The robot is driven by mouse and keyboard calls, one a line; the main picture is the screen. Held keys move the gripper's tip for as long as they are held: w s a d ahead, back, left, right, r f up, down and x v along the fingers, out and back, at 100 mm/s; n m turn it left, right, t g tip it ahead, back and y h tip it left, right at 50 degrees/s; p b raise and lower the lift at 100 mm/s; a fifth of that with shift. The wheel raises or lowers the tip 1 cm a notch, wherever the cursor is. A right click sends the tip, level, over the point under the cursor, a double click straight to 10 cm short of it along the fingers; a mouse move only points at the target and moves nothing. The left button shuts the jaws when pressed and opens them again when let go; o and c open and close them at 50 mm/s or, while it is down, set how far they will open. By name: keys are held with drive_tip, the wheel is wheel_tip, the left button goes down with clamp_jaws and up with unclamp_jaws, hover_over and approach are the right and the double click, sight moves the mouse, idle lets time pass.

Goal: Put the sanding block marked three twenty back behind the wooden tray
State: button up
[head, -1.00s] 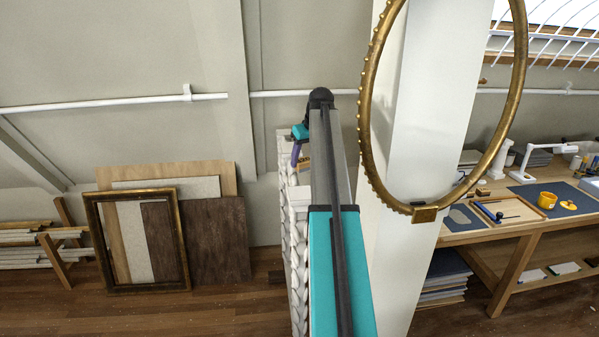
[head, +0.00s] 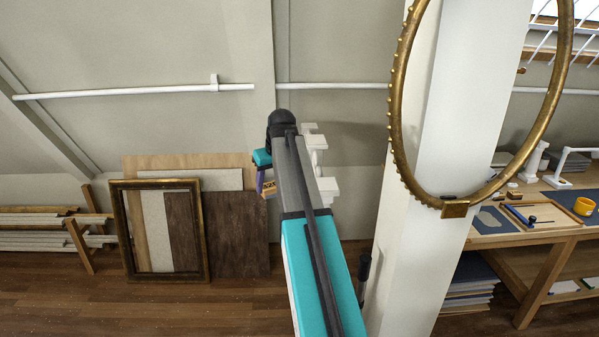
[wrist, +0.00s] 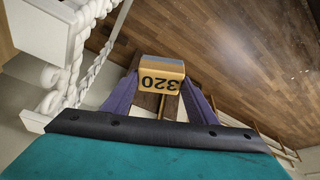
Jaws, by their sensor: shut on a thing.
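The sanding block (wrist: 160,76) is a small tan block with a dark 320 on it, upside down in the wrist view. My gripper (wrist: 160,95) is shut on it, its purple fingers at either side. In the head view my gripper (head: 264,186) is out in front at centre left, and the block (head: 269,188) shows at its tip. The wooden tray (head: 535,226) lies far off at the right on the workbench, with a blue tool in it. The block is well away from the tray, held in the air.
A white twisted-post piece (wrist: 70,62) stands close beside my gripper. A pale column (head: 430,190) and a hanging gilt oval frame (head: 398,130) stand between my arm and the workbench (head: 550,238). A yellow pot (head: 584,206) stands right of the tray. Framed boards lean at left.

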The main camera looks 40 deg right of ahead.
drive_tip(key=s+a+f+b, duration=0.2)
drive_tip(key=a+f, duration=0.2)
drive_tip(key=a, duration=0.6)
drive_tip(key=s+a+f+n+b, duration=0.1)
drive_tip(key=s+a+f+b, duration=0.2)
drive_tip(key=a, duration=0.8)
drive_tip(key=s+a+f+b, duration=0.2)
drive_tip(key=a+f, duration=0.4)
drive_tip(key=a, duration=0.4)
drive_tip(key=shift+s+a+n+y+b, duration=0.2)
drive_tip(key=shift+s+n+y+b, duration=0.15)
drive_tip(key=shift+s, duration=0.3)
drive_tip(key=shift+f, duration=0.15)
